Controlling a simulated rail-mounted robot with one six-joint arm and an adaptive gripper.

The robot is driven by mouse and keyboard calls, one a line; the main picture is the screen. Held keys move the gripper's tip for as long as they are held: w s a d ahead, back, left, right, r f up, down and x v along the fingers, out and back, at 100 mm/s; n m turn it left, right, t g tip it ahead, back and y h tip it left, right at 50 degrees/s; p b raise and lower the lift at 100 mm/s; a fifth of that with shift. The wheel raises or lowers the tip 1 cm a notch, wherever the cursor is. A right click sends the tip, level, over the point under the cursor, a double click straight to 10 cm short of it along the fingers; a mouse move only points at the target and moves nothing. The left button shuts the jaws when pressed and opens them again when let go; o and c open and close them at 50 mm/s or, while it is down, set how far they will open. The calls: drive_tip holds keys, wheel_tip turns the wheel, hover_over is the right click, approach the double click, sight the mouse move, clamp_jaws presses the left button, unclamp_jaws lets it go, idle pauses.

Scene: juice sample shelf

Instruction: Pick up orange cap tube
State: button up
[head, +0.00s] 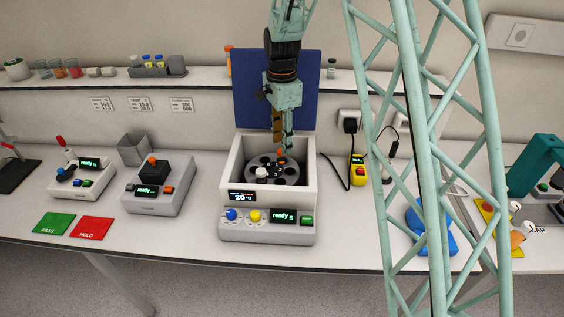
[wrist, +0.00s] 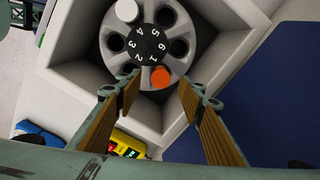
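The orange cap tube (wrist: 162,77) sits in the centrifuge rotor (wrist: 182,45), in the hole by the number 1. Only its cap shows; its body is hidden in the rotor. In the head view the orange cap (head: 282,153) appears just under my fingertips. My gripper (wrist: 160,90) is open, its two fingers on either side of the cap in the wrist view. I see no contact with the cap, and the exact height gap cannot be told. My gripper also shows in the head view (head: 281,145), pointing down into the open centrifuge (head: 227,175).
A white-capped tube (wrist: 127,10) stands in the rotor by the number 4. The centrifuge's walls surround the rotor, and its blue lid (head: 250,90) stands open behind. Another orange cap (head: 152,159) shows on the black block device to the left. A yellow box (head: 357,168) stands to the right.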

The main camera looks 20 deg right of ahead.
sight(282, 163)
drive_tip(key=shift+w+d+f, duration=0.1)
drive_tip(key=shift+d+f, duration=0.05)
drive_tip(key=shift+f, duration=2.15)
drive_tip(key=shift+c, duration=0.5)
drive_tip(key=c, duration=0.8)
